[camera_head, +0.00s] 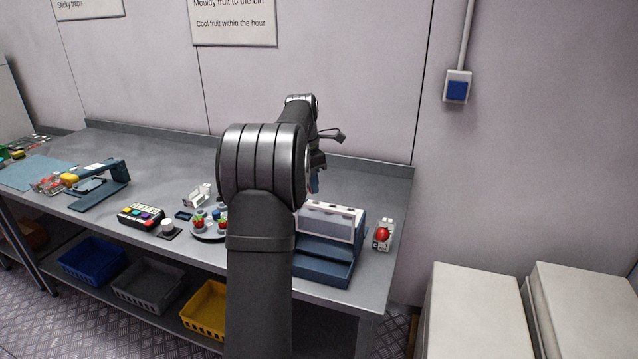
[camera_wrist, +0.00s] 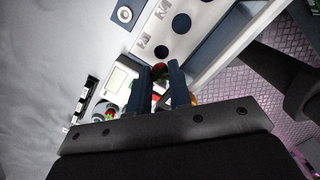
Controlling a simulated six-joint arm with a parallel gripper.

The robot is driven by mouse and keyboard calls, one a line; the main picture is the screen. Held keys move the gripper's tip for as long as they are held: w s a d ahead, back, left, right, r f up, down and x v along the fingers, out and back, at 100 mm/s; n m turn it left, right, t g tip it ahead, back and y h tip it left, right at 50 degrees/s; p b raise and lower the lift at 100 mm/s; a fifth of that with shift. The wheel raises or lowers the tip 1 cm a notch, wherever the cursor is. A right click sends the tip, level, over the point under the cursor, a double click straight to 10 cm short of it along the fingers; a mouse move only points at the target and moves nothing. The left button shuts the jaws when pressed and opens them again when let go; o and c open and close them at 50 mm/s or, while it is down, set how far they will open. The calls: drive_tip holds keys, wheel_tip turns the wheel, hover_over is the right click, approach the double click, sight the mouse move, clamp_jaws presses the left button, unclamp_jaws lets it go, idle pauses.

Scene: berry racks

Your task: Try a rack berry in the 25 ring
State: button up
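My gripper (camera_wrist: 163,72) shows two dark blue fingers in the wrist view. In the head view my arm hides most of the gripper; only a bit of blue shows above the ring gauge. The gauge is a white panel (camera_head: 330,209) with dark holes on a blue stand (camera_head: 325,264). In the wrist view the panel (camera_wrist: 214,42) lies just beyond the fingertips.
Red berries (camera_head: 199,223) sit on a dark round rack (camera_head: 208,238), partly behind my arm. A button box (camera_head: 141,217) and a blue stand (camera_head: 101,186) are left. The back of the table is clear.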

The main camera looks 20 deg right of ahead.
drive_tip(key=shift+f, duration=3.1)
drive_tip(key=o, duration=0.7)
drive_tip(key=shift+c, duration=0.2)
drive_tip(key=shift+r, duration=3.5)
